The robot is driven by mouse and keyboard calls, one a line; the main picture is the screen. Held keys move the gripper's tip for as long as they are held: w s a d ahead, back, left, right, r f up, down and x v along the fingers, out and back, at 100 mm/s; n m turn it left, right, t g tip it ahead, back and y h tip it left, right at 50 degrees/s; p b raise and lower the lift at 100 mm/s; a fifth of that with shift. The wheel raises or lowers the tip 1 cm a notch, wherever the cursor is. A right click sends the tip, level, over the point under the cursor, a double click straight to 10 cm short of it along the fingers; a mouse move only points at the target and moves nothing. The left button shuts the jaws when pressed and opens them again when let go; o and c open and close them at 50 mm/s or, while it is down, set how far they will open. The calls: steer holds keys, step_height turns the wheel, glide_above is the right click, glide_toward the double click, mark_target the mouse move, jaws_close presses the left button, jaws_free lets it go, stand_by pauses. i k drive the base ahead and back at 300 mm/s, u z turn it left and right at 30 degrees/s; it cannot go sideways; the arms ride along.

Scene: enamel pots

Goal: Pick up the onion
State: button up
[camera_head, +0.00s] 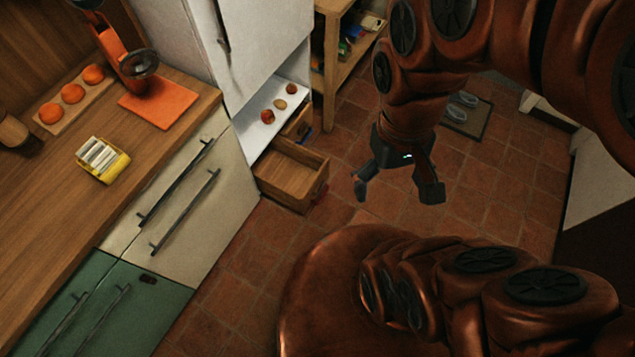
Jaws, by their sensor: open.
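Three small round items lie in a row on a white shelf (258,136) under the tall white cabinet. The front one (267,116) is reddish, the middle one (280,104) is smaller and yellow-brown, and the back one (291,89) is reddish-orange. They are too small to tell for sure which is the onion. My gripper (396,192) points down over the tiled floor, to the right of the shelf. Its two dark fingers are spread apart with nothing between them. It is well apart from the three items.
An open, empty-looking wooden drawer (292,172) juts out below the shelf, left of my gripper. The wooden counter (60,215) holds orange fruits on a board (98,99), an orange mat (160,107) and a yellow rack (103,163). A wooden shelf unit (332,62) stands behind.

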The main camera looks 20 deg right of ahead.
mark_target(291, 89)
steer(key=z, duration=1.55)
steer(key=i, duration=1.8)
steer(key=u, duration=3.15)
